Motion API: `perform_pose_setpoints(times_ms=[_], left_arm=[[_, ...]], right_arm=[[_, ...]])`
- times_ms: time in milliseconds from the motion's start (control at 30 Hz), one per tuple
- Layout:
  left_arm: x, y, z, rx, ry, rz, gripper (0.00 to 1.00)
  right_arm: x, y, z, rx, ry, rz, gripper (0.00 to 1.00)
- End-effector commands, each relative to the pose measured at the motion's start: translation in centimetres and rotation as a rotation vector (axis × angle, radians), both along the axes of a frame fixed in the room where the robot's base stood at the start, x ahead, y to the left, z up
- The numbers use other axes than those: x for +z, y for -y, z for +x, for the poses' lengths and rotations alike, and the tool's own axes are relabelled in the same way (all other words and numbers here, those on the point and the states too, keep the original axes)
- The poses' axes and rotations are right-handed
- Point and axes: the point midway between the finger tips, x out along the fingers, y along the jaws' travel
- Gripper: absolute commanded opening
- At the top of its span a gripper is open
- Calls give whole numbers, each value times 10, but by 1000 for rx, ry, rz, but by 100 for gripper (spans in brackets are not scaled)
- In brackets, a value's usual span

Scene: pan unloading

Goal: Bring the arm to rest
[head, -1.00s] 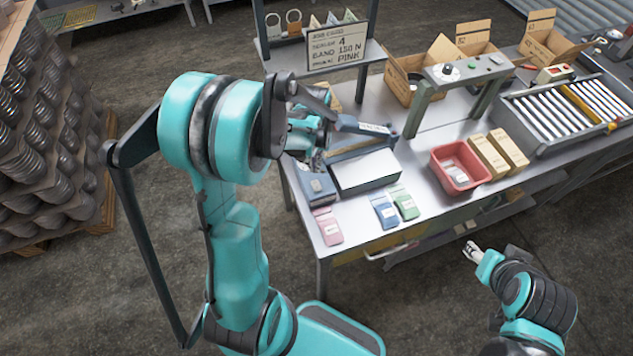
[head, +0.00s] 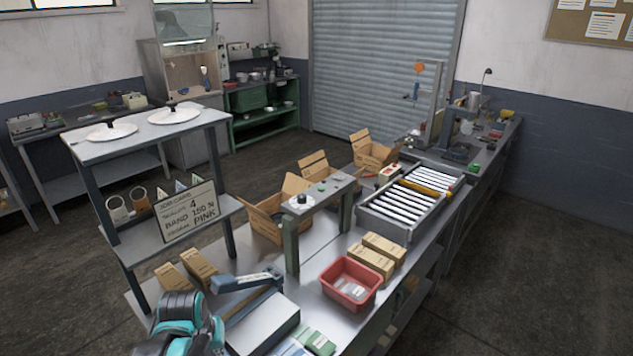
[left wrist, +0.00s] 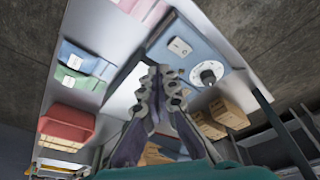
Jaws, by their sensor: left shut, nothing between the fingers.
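My left arm's teal wrist (head: 180,325) shows at the bottom left of the head view, at the near end of the bench. Its fingertips cannot be made out there. In the left wrist view, my left gripper (left wrist: 160,80) has its grey fingers drawn together, with nothing held between them. A blue device with a white dial (left wrist: 208,75) lies beyond the fingertips. The gap between fingers and bench cannot be judged. My right gripper is in neither current view.
A white-topped block (head: 262,324) and a blue-grey bar (head: 248,281) lie close beside the wrist. A red bin (head: 350,285), cartons (head: 372,263) and a roller conveyor (head: 410,205) stand along the bench. A shelf with a job card (head: 187,211) rises behind the wrist.

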Motion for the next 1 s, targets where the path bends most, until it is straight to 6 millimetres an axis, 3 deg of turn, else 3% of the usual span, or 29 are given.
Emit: perform_pose_setpoints(times_ms=[33,100,400,1000], left_arm=[[-12,9,-12,-24,41,7,0],[-15,19,-24,-56,99,16,0],[-41,50,-66,-166,308,45,0],[-46,56,-75,-192,359,51,0]], right_arm=[[-22,0,0,0,0,0,48],[-37,0,0,0,0,0,48],[-87,0,0,0,0,0,48],[-95,0,0,0,0,0,48]])
